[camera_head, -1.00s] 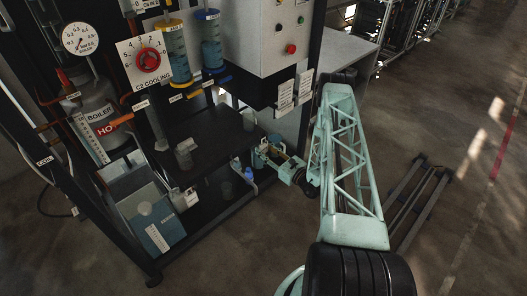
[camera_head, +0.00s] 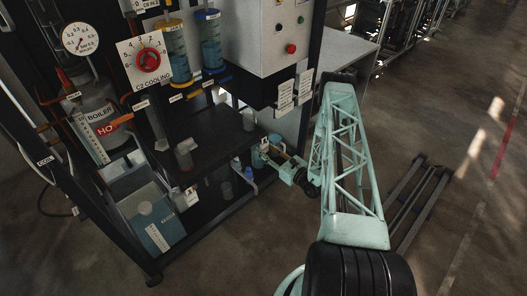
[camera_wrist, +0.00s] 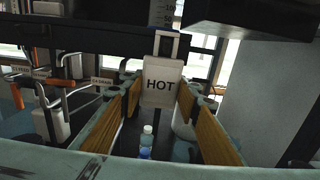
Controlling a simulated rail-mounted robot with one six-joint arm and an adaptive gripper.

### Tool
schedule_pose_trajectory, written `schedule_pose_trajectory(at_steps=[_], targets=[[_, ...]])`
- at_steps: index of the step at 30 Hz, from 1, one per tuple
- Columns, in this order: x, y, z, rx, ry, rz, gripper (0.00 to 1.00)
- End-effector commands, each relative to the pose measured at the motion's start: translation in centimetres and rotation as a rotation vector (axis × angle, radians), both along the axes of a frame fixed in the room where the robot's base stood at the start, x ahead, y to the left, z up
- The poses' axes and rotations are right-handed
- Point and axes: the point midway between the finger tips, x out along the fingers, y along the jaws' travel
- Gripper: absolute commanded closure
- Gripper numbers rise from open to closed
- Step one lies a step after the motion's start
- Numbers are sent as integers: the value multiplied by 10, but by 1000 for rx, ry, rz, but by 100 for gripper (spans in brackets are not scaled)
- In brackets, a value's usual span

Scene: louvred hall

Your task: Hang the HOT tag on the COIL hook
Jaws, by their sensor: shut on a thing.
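In the wrist view, the white HOT tag (camera_wrist: 163,84) is upright between the tan-padded fingers of my gripper (camera_wrist: 160,105), its lettering facing the camera. A dark loop or clip stands at the tag's top. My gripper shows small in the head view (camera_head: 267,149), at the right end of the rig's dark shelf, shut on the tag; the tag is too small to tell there. A COIL label (camera_head: 45,161) sits on a pale tube at the rig's far left, well away from my gripper. I cannot make out a hook beside it.
The boiler (camera_head: 98,108) with a red HOT label stands at the rig's left. Grey cups stand on the dark shelf (camera_head: 205,135). A blue-and-clear bottle (camera_wrist: 146,142) is beyond and below my fingers. A dark beam (camera_wrist: 60,38) crosses above.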

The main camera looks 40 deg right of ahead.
Motion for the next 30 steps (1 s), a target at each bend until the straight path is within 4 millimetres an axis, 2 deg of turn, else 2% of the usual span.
schedule_pose_trajectory(at_steps=[11,30], targets=[[-7,-1,0,0,0,-1,99],[-53,-5,0,1,0,-1,99]])
